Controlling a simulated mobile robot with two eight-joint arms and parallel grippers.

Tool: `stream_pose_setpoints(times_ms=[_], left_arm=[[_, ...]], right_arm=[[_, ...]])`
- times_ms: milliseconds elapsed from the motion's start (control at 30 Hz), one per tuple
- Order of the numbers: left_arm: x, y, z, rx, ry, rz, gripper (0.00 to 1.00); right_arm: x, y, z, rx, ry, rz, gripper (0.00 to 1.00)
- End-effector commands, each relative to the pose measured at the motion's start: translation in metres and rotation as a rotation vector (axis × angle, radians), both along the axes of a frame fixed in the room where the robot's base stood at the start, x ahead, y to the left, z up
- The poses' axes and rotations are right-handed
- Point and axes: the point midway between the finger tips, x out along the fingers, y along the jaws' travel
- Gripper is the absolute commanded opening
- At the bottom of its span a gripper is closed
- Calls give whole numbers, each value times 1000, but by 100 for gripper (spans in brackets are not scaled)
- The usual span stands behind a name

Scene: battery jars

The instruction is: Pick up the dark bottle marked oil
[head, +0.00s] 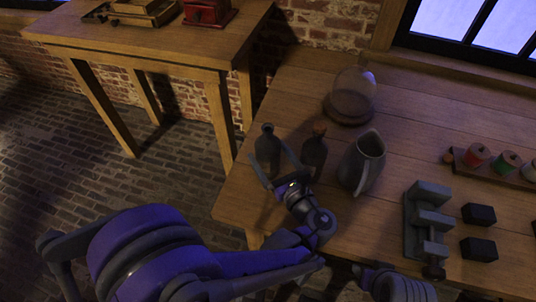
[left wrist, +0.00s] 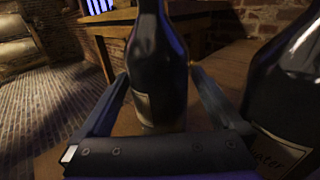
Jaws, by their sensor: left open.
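Two dark bottles stand near the left end of the wooden table. The left bottle (head: 267,150) is between the spread fingers of my left gripper (head: 268,153). In the left wrist view this dark bottle (left wrist: 157,70) rises between the fingertips (left wrist: 159,75), with a pale label low on its side that I cannot read. The other bottle, corked (head: 315,153), stands just to its right. In the left wrist view this second bottle (left wrist: 285,85) has a label ending in "ater". My left gripper is open. My right gripper does not show.
A grey pitcher (head: 361,163) stands right of the bottles, with a glass dome (head: 351,97) behind. A grey metal fixture (head: 427,215), dark blocks (head: 479,214) and a rack of spools (head: 500,168) are further right. The table's left edge is close to the bottles.

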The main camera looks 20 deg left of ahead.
Motion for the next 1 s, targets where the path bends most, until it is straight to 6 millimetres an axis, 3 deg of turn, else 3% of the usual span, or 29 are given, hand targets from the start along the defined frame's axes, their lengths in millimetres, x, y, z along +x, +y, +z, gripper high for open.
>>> stream_pose_setpoints(times_ms=[200,500,1000], left_arm=[[22,23,-3,1,0,4,100],[26,25,-2,1,1,0,100],[26,25,-2,1,1,1,10]], right_arm=[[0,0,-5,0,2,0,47],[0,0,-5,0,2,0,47],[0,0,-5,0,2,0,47]])
